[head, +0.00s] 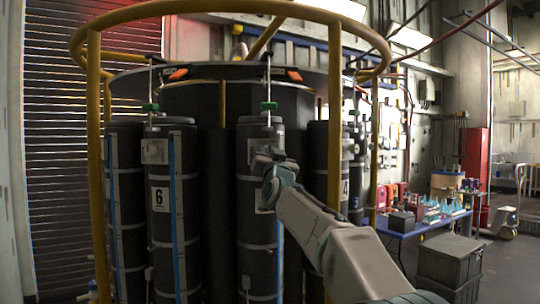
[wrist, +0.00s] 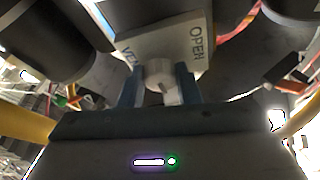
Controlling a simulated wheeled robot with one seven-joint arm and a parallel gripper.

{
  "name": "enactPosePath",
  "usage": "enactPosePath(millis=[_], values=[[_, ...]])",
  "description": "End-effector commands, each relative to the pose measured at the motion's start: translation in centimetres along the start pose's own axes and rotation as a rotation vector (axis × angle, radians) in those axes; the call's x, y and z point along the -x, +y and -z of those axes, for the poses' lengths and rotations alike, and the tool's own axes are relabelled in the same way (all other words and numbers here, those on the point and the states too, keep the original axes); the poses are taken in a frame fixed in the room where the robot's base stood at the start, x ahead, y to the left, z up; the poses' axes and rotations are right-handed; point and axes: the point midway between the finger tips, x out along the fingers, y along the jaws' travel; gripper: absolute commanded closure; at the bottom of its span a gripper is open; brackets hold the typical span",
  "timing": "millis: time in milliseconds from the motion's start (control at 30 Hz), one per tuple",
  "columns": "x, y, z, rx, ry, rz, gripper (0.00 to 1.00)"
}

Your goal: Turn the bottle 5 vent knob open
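Bottle 5 (head: 260,215) appears to be the dark upright cylinder at the middle of the rack in the head view; its number is hidden by my gripper. My gripper (head: 266,165) is at its front. In the wrist view, a pale plate (wrist: 185,48) carries the word OPEN at its right and part of another word at its left. The round pale vent knob (wrist: 158,72) sits on this plate with a short bar pointing down and slightly right.
Bottle 6 (head: 159,225) stands to the left, and bottle 4 (head: 346,160) is to the right, partly hidden by the rack. A yellow rail (head: 95,150) rings the rack. A blue table (head: 425,224) with small items and a dark crate (head: 450,262) are at the right.

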Motion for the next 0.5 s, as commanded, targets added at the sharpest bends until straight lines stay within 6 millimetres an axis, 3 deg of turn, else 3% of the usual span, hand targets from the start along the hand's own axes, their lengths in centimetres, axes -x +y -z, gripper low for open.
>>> enactPosePath(millis=[500], values=[[0.14,0.37,-0.16,0.146,0.004,0.057,0.93]])
